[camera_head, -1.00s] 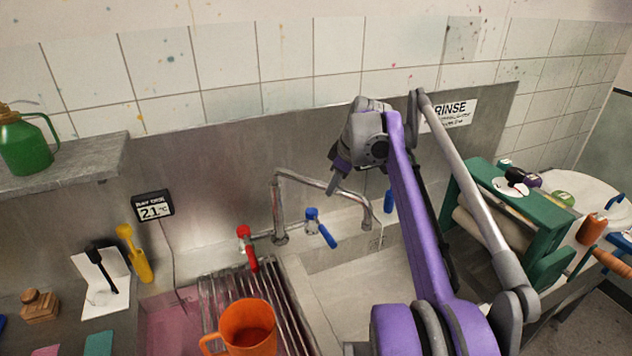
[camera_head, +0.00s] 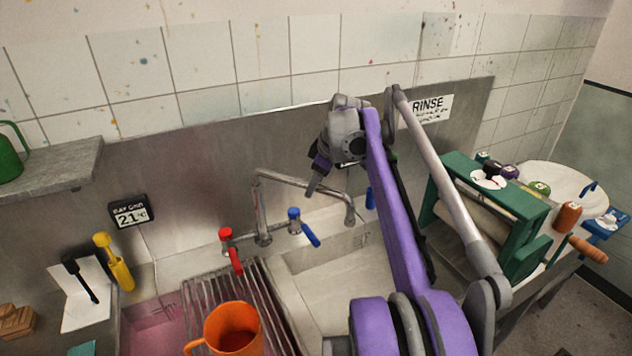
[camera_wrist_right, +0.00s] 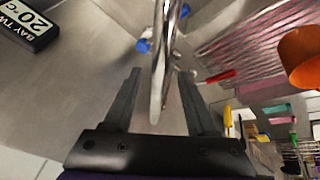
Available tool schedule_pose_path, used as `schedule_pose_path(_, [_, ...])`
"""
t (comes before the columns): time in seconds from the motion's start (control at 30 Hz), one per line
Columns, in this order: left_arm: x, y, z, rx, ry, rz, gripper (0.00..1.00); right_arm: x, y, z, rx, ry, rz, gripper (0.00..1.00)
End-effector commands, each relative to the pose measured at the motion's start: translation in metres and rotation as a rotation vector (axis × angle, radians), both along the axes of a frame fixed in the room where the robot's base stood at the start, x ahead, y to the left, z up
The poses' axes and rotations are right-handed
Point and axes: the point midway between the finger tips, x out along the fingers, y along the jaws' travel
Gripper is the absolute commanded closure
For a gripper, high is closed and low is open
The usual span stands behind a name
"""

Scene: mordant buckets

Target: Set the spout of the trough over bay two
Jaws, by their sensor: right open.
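The chrome spout (camera_head: 285,179) rises from the tap at the back of the trough, runs right and bends down at its end. Its tip hangs near the back of the right-hand basin (camera_head: 345,285); I cannot tell exactly what lies beneath. My right gripper (camera_head: 312,190) is at the spout's raised arm. In the wrist view its two fingers (camera_wrist_right: 160,78) are apart, with the spout (camera_wrist_right: 160,55) running between them; contact is unclear. A display reading BAY TWO, 20 °C (camera_wrist_right: 30,22) shows in the wrist view. My left gripper is out of view.
A red tap handle (camera_head: 230,250) and a blue one (camera_head: 303,227) stand by the spout's base. An orange jug (camera_head: 233,328) sits on the metal rack (camera_head: 197,297) at the left basin. A green roller frame (camera_head: 490,195) stands right of the trough.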

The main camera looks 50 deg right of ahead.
Motion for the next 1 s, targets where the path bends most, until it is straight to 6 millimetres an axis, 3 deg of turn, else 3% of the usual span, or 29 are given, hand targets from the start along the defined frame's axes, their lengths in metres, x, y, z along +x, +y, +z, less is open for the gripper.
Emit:
schedule_pose_path(0.27, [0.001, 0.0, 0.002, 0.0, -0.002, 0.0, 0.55, -0.007, 0.002, 0.016, 0.0, 0.0, -0.001, 0.43])
schedule_pose_path(0.7, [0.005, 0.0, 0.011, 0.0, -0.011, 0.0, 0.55, -0.04, 0.01, 0.089, 0.0, 0.0, -0.001, 0.43])
schedule_pose_path(1.0, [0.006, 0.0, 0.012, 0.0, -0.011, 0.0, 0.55, -0.045, 0.012, 0.098, 0.0, 0.0, 0.0, 0.43])
